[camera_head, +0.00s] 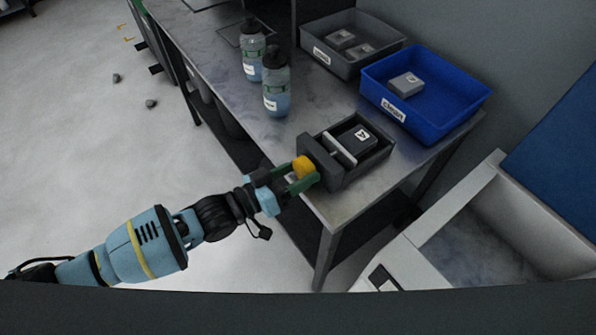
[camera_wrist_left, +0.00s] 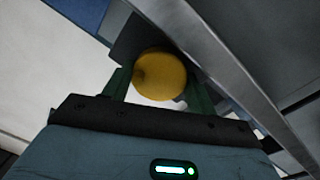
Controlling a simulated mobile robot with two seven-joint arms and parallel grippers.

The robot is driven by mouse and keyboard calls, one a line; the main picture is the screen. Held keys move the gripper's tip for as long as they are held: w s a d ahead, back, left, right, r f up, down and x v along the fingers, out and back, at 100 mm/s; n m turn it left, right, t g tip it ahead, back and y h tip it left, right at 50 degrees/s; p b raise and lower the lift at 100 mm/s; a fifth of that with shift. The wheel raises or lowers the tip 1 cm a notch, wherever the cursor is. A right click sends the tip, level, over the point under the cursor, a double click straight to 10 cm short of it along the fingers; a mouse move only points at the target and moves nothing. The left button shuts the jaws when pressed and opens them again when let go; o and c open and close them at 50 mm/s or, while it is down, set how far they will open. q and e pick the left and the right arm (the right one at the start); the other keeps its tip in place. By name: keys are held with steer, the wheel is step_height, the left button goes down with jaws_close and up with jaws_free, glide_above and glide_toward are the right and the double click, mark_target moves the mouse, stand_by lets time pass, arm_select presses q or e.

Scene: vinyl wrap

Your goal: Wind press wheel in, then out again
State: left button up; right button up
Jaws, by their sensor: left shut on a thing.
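The press is a dark grey open-topped box (camera_head: 345,172) at the table's near corner. Inside it are a light plate (camera_head: 338,150) and a dark block with a white label (camera_head: 358,139). A yellow wheel (camera_head: 303,166) sits on the press's left end. My left gripper (camera_head: 303,178) is shut on the wheel, its green fingers on either side. In the left wrist view the yellow wheel (camera_wrist_left: 160,75) shows round between the green fingers (camera_wrist_left: 158,92). My right gripper is not in view.
Two bottles (camera_head: 276,88) (camera_head: 252,52) stand on the metal table (camera_head: 215,38). Behind the press are a blue bin (camera_head: 440,124) with a grey block (camera_head: 406,84) and a grey bin (camera_head: 318,44) with two blocks. Floor left of the table is mostly clear.

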arm_select(q)
steer(key=m, duration=0.4)
steer(key=shift+p, duration=0.4)
steer(key=shift+m, duration=0.8)
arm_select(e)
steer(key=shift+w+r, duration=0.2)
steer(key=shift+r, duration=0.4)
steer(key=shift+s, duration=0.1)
arm_select(q)
steer(key=o, duration=1)
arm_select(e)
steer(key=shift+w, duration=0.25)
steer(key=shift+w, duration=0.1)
arm_select(q)
steer(key=shift+v, duration=3.95)
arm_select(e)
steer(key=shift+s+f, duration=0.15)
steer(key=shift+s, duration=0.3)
